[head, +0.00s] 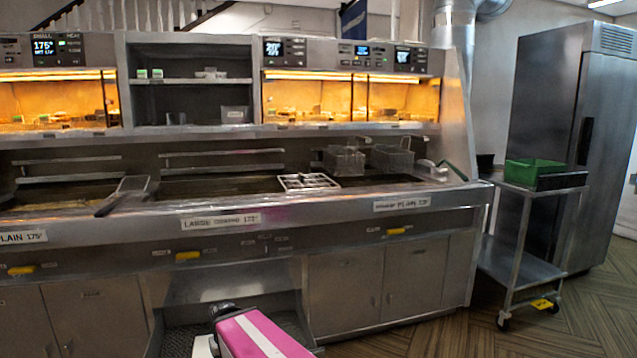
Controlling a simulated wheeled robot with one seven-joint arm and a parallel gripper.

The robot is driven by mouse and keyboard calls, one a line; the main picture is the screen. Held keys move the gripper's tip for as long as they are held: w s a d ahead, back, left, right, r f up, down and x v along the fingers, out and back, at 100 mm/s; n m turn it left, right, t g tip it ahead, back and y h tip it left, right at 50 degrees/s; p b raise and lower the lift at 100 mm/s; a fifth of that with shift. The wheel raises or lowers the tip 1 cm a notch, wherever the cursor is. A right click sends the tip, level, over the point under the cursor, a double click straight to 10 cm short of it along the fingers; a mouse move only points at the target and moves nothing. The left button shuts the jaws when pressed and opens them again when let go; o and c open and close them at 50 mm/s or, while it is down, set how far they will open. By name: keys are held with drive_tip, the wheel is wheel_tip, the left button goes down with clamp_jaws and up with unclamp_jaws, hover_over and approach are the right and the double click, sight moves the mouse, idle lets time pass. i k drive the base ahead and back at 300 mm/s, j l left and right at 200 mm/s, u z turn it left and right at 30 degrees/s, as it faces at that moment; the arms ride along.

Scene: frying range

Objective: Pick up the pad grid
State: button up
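A pale metal grid (308,181), which looks like the pad grid, lies flat across the front of the middle fryer of the range, left of the frying baskets. Nothing touches it from above. Part of my arm, pink and white with a dark end, shows at the bottom edge, well below and in front of the range. I cannot make out any gripper fingers, and nothing held is visible.
Two wire baskets (344,160) (393,157) sit at the right fryer. A scoop (124,195) rests on the left front edge. A steel trolley (527,263) with a green crate (534,172) stands right of the range. The floor (440,335) at lower right is clear.

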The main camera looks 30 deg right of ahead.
sight(301, 177)
drive_tip(key=k+l, duration=0.1)
drive_tip(key=l, duration=0.95)
drive_tip(key=k+l, duration=0.15)
drive_tip(key=l, duration=0.4)
drive_tip(key=k+l, duration=0.1)
drive_tip(key=l, duration=0.95)
drive_tip(key=k+u, duration=0.05)
